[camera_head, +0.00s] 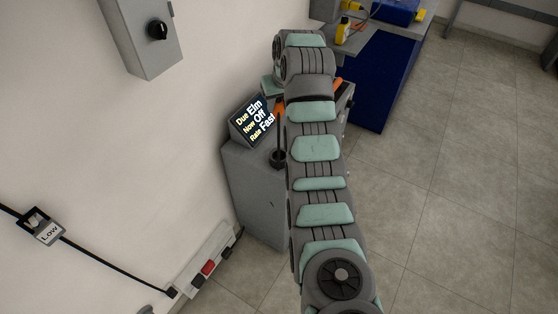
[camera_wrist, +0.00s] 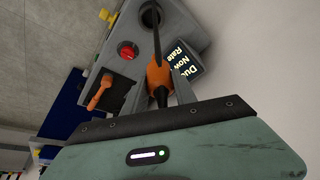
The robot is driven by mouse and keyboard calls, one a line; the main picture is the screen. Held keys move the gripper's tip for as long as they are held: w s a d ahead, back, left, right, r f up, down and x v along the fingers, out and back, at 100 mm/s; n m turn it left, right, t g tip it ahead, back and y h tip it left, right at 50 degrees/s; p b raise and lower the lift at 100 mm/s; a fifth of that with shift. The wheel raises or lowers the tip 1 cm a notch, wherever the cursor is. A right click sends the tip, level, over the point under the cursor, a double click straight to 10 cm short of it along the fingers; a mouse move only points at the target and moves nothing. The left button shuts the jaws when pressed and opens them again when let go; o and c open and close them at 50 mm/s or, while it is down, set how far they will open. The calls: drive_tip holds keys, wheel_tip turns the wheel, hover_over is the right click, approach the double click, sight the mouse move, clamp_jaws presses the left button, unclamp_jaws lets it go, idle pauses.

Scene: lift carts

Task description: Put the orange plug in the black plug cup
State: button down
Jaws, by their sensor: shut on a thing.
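The orange plug (camera_wrist: 157,74) is between the grey fingers of my gripper (camera_wrist: 160,92) in the wrist view, and the gripper is shut on it. A black cable or stem runs from the plug toward a round black cup (camera_wrist: 150,15) on the grey cabinet top. In the head view, the plug (camera_head: 279,108) shows above the black cup (camera_head: 278,159), just left of my arm. The plug is apart from the cup; I cannot tell whether the cable starts in the cup or passes in front. My arm hides the gripper in the head view.
The grey cabinet (camera_head: 255,195) stands against the wall and bears a display (camera_head: 254,121) reading Due Elm, Now Off, Rate Fast. A red button (camera_wrist: 127,50) and orange handle (camera_wrist: 99,92) are on its top. A blue cart (camera_head: 378,80) stands behind; floor at right is clear.

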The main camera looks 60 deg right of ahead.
wheel_tip(320, 180, down, 20)
drive_tip(key=b, duration=0.2)
drive_tip(key=shift+s+b, duration=0.1)
drive_tip(key=shift+b, duration=0.3)
drive_tip(key=shift+f, duration=0.15)
drive_tip(key=c, duration=1)
unclamp_jaws()
drive_tip(key=shift+r, duration=0.4)
drive_tip(key=p+v, duration=0.2)
drive_tip(key=v, duration=0.9)
drive_tip(key=shift+r, duration=0.25)
drive_tip(key=shift+s+a, duration=0.1)
